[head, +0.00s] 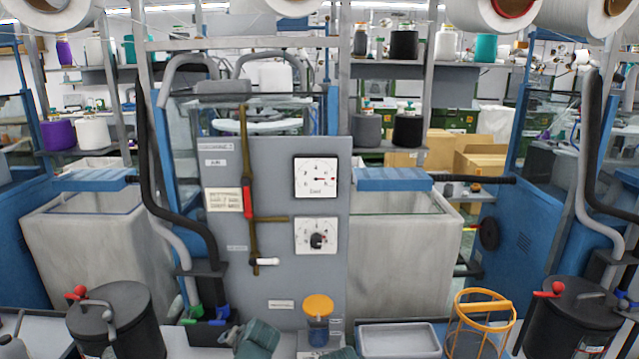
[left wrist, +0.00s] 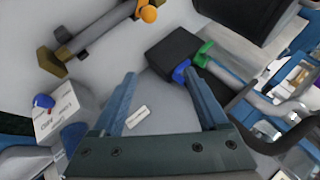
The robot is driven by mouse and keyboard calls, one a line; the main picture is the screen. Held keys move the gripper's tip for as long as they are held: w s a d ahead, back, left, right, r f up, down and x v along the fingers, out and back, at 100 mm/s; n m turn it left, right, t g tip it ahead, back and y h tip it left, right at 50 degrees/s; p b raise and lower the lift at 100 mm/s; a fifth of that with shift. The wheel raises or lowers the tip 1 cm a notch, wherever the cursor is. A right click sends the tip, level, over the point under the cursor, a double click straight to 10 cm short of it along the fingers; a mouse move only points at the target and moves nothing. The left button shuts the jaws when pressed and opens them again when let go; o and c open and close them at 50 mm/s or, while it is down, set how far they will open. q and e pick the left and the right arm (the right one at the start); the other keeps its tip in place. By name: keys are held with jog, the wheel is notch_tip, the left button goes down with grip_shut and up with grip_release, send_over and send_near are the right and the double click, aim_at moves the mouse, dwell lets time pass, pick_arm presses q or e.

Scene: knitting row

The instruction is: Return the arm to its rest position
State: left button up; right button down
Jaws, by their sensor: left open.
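My left gripper (left wrist: 168,95) shows in the left wrist view with its two blue-grey fingers wide apart. Nothing is between the fingertips. A small white label (left wrist: 138,117) on the grey surface shows behind, between the fingers. A black holder (left wrist: 172,58) with a green and a blue clip lies just beyond the fingers, apart from them; it also shows in the head view (head: 212,268). In the head view, teal-grey shapes show at the bottom edge; I cannot tell whether they are gripper parts. My right gripper is not clearly seen.
A grey panel (head: 275,250) with two dials stands in the middle. Along the front are a black canister (head: 118,318) at left, an amber-capped jar (head: 318,306), a grey tray (head: 400,340), an orange wire basket (head: 480,325) and another black canister (head: 572,318).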

pick_arm(q)
jog(key=s+d+f+n+g+h, duration=0.2)
jog(key=s+f+g+h, duration=0.1)
jog(key=s, duration=0.3)
jog(key=s+d+f+n+g+h, duration=0.1)
jog(key=s+d+f+g+h, duration=0.15)
jog(key=s, duration=0.45)
jog(key=s+d+r+m+p, duration=0.1)
jog(key=s+d+p, duration=0.1)
jog(key=d, duration=0.3)
jog(key=s+d+r+m+g+y+p, duration=0.1)
jog(key=s+d+r+m+p, duration=0.1)
jog(key=d, duration=0.4)
jog(key=shift+s+r, duration=0.3)
jog(key=shift+s, duration=0.6)
